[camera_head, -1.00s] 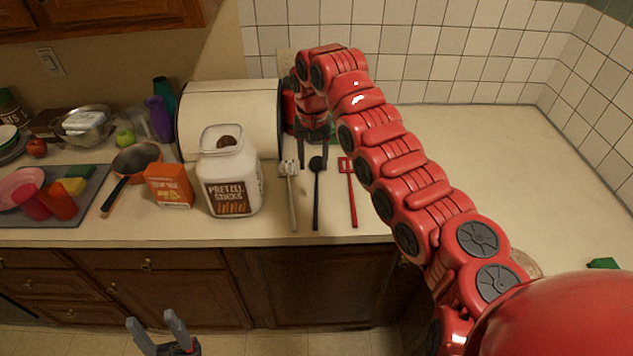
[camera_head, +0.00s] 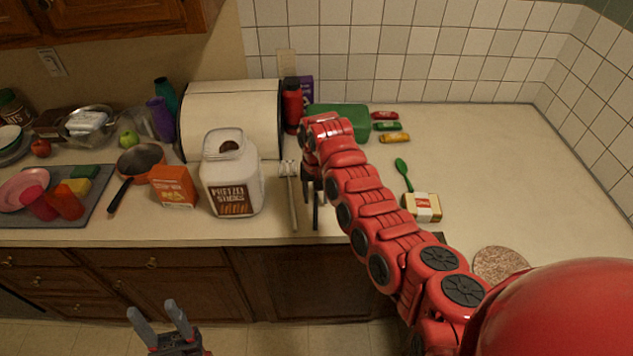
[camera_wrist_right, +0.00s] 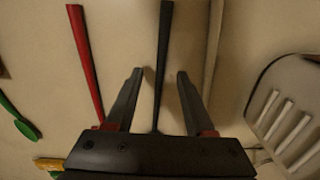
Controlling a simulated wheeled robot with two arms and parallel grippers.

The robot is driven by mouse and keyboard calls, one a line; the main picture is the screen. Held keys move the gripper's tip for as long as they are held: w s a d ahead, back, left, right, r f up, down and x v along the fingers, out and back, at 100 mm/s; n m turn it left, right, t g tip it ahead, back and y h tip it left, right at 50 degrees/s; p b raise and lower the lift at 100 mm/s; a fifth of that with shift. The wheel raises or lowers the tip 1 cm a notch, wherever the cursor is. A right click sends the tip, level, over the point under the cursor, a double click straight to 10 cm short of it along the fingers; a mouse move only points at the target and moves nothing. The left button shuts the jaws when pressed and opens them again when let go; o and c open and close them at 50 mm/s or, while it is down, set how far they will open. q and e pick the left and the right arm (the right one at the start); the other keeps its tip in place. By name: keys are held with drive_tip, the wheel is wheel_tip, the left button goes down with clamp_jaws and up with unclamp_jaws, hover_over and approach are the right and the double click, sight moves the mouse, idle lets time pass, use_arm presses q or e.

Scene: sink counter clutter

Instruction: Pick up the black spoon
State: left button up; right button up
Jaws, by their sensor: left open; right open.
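The black spoon lies on the counter, mostly hidden by my right arm in the head view, where a bit of its dark handle (camera_head: 316,222) shows near the front edge. In the right wrist view its handle (camera_wrist_right: 163,50) runs lengthwise between the two open fingers of my right gripper (camera_wrist_right: 159,73), with space on both sides. Its bowl is hidden behind the gripper body. In the head view my right gripper (camera_head: 312,192) is over the spoon; its height above the counter is hard to tell. My left gripper (camera_head: 153,309) is open and empty, low in front of the cabinets.
A slotted spatula (camera_head: 292,200) lies just left of the spoon. A red-handled utensil (camera_wrist_right: 85,60) lies on the other side. A pretzel jar (camera_head: 232,180) stands further left. A green spoon (camera_head: 404,172) and a small carton (camera_head: 424,207) lie right of my arm. The right counter is mostly clear.

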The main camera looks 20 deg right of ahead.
drive_tip(key=shift+f, duration=1)
drive_tip(key=shift+c, duration=0.3)
clamp_jaws()
